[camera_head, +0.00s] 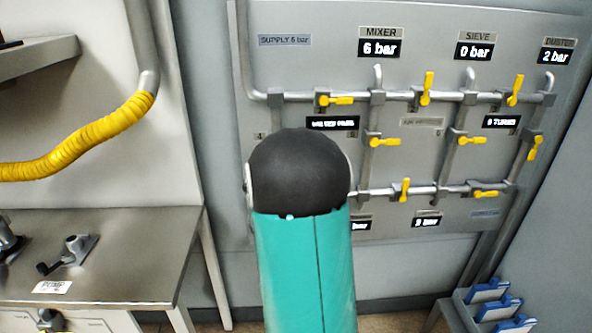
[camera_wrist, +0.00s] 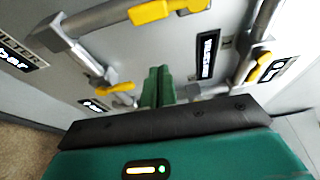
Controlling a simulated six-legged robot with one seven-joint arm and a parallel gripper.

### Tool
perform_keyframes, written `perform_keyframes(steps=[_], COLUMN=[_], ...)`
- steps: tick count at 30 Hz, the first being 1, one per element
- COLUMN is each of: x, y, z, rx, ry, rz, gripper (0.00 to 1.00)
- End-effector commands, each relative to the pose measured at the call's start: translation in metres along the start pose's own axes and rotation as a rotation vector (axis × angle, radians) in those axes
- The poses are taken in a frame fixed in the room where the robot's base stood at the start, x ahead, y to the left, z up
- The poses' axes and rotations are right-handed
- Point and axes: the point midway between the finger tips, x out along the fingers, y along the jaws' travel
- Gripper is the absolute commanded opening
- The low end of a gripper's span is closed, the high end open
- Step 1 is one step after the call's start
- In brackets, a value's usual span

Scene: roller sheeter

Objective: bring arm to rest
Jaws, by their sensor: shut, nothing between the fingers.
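My arm rises in the middle of the head view, teal with a black rounded joint. It covers part of the valve panel (camera_head: 330,30), and my gripper is hidden behind it there. In the wrist view my gripper (camera_wrist: 158,72) shows as two green fingers pressed together, with nothing between them. The fingers point toward the panel, among its grey pipes and yellow valve handles (camera_wrist: 160,11). Whether the fingertips touch the panel, I cannot tell.
The panel carries several yellow valve handles (camera_head: 428,88) and labels reading 6 bar, 0 bar and 2 bar. A metal table (camera_head: 130,225) and a yellow hose (camera_head: 85,135) stand at left. Blue-handled items (camera_head: 490,290) sit in a rack at lower right.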

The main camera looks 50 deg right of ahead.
Motion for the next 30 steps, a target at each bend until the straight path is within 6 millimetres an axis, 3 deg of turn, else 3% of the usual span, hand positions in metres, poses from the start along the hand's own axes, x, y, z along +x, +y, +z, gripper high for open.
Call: perform_keyframes(steps=[6, 17, 20, 23, 25, 30], x=[-0.031, -0.037, -0.041, -0.057, -0.079, -0.162], y=[0.000, 0.000, -0.004, -0.013, -0.022, -0.041], z=[0.001, -0.001, 0.008, 0.035, 0.064, 0.129], rx=[0.000, 0.000, -0.017, -0.080, -0.162, -0.454], ry=[-0.002, -0.001, -0.030, -0.129, -0.242, -0.583], rz=[0.000, 0.000, 0.011, 0.052, 0.092, 0.167], gripper=[0.00, 0.00, 0.00, 0.00, 0.00, 0.00])
